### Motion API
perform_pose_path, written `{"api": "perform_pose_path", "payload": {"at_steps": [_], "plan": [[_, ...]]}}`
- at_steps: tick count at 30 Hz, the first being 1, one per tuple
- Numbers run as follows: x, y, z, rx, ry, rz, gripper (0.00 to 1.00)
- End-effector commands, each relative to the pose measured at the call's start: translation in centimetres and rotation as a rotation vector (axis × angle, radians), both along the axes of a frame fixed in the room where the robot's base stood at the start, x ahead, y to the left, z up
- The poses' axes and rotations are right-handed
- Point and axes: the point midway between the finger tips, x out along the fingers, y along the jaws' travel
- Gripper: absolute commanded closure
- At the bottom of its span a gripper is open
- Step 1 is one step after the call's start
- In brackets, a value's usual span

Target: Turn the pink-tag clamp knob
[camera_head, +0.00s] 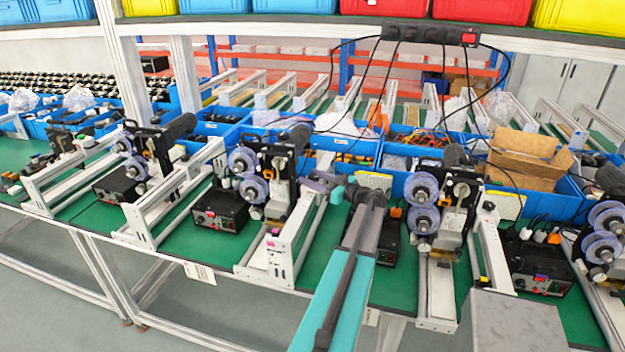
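A small pink tag (273,241) shows on the white front end of the middle coder (280,262). A clamp knob beside it is too small to make out clearly. My arm reaches up from the bottom centre. My gripper (319,182) is at its far end, pointing left over the white rails of that coder, above and to the right of the pink tag. It is apart from the tag in the picture. The fingers are small and partly merge with the machine behind, so I cannot tell whether they are open or touch anything.
Similar coders with clear reels stand left (140,168) and right (424,205) along the green bench (333,232). Black control boxes (220,208) sit between them. Blue bins (357,158) and hanging cables line the back. A post (187,75) rises at left.

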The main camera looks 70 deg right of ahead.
Motion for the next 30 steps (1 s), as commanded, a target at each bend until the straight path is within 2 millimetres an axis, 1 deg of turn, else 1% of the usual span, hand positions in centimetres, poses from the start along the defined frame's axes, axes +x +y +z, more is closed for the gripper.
{"api": "perform_pose_path", "payload": {"at_steps": [8, 13, 17, 27, 30], "plan": [[-0.1, 0.0, 0.0, 0.000, 0.000, -0.001, 0.52], [-0.8, 0.2, -0.1, -0.001, -0.001, -0.002, 0.52], [-2.1, 0.6, -0.2, -0.001, -0.001, -0.002, 0.52], [-6.2, 1.8, -0.2, -0.001, 0.000, -0.002, 0.52], [-6.8, 2.0, -0.1, -0.001, 0.000, -0.001, 0.52]]}}
